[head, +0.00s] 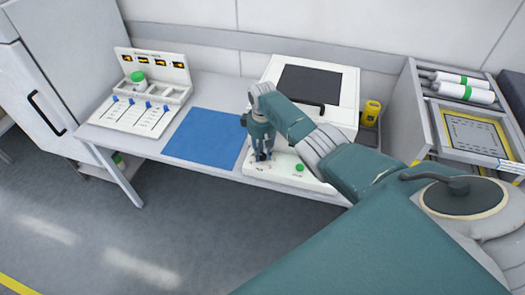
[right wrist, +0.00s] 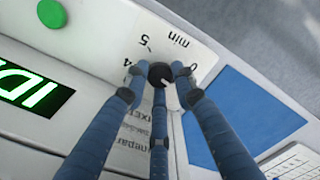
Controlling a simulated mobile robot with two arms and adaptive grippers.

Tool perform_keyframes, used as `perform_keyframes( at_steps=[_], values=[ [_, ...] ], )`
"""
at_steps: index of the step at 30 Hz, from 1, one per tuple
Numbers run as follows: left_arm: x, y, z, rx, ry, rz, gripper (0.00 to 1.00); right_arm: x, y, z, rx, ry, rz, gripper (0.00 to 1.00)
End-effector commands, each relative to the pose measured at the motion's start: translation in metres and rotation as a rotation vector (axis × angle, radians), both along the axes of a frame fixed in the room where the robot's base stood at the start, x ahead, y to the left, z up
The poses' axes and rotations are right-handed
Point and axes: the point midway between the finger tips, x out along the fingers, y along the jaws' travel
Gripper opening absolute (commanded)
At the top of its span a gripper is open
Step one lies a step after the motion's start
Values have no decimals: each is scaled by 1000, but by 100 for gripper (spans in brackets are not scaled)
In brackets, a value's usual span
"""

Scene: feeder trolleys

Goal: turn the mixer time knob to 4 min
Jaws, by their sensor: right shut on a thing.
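The mixer (head: 347,95) is a white machine with a dark lid window on the bench. Its time knob (right wrist: 160,72) is small and black, on the white front panel in the right wrist view. Printed "4", "5", "0" and "min" show around it, upside down. A pale mark shows on the knob's lower side; I cannot tell which number it points to. My right gripper (head: 262,157) reaches down at the mixer's front left and is shut on the knob, blue fingers around it. My left gripper is out of view.
A green button (head: 299,167) and a lit green display (right wrist: 38,93) are close to the knob. A blue mat (head: 203,137) lies left of the mixer. A panel with sliders and a green-capped jar (head: 138,80) stands further left. A yellow container (head: 371,112) stands right of the mixer.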

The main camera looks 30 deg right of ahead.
Motion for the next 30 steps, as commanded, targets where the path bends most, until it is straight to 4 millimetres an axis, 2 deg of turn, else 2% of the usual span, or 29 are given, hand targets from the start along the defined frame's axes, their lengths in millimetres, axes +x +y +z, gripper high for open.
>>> perform_keyframes(
  at_steps=[6, 15, 30],
  values=[
    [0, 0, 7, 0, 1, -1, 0, 2, 1, 3, 4, -5, -193, 0],
    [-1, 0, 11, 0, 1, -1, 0, 3, 1, 3, 2, -6, -394, 0],
    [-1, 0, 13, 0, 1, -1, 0, 4, 0, 3, 1, -10, -507, 0]
  ],
)
